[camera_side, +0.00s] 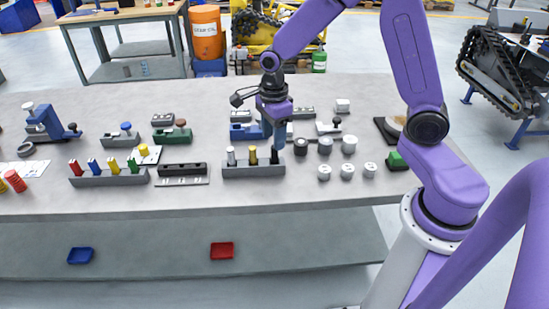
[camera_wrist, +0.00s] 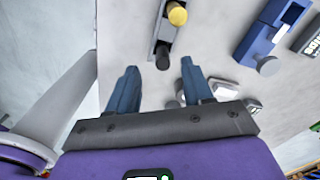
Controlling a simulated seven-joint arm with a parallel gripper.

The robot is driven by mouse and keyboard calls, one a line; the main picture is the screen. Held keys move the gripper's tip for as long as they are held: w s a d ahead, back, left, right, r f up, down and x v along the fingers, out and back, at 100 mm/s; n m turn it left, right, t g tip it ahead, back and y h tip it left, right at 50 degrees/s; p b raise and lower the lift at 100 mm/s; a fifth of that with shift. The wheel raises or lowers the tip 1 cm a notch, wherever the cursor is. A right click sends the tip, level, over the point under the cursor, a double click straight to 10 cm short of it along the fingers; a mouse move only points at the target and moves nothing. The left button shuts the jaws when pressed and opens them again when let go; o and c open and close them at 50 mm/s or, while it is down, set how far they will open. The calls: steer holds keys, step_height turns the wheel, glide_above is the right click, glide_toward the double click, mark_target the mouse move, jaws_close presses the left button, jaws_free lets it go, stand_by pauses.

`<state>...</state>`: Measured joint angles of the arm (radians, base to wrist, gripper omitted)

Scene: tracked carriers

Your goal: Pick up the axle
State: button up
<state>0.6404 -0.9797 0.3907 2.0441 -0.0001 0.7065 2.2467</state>
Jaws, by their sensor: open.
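A grey rack (camera_side: 240,171) holds upright pegs: a silver one (camera_side: 231,156), a brass one (camera_side: 253,155) and a dark one (camera_side: 274,157). Any of these may be the axle; I cannot tell which. My gripper (camera_side: 275,143) points down above the rack's right end, close over the dark peg. In the wrist view my gripper (camera_wrist: 159,72) is open, with blue fingers apart and nothing between them. The dark peg (camera_wrist: 163,60) stands just ahead of the gap, and the brass peg (camera_wrist: 177,13) is farther off. The silver peg is out of that view.
A rack of coloured pegs (camera_side: 105,181) and a black block (camera_side: 182,170) stand to the left. Several grey cylinders (camera_side: 325,146) stand close on the right. A blue fixture (camera_wrist: 262,45) also shows in the wrist view. The table front (camera_side: 240,197) is clear.

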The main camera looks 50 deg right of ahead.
mark_target(275, 158)
steer(key=shift+d+f, duration=0.2)
steer(key=shift+f, duration=1.3)
steer(key=shift+d+f, duration=0.15)
steer(key=shift+f, duration=1.35)
jaws_close()
